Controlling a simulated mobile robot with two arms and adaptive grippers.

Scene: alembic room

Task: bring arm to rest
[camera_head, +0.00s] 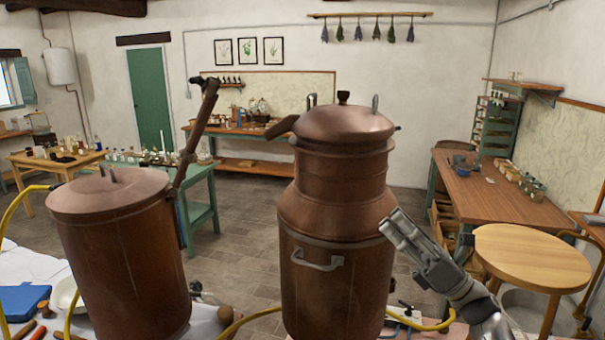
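My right gripper (397,228) is grey and comes in from the lower right. It points up and to the left, and its tips overlap the right side of the tall copper still (335,215) in the picture. I cannot tell whether it touches the still, and its finger gap does not show clearly. No object shows in it. My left gripper is not in view.
A lidded copper vessel (125,255) stands at the left, with a copper pipe (196,130) rising behind it. A round wooden table (532,258) is right of my gripper. A long wooden bench (490,194) lies beyond. The tiled floor (245,220) behind the vessels is open.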

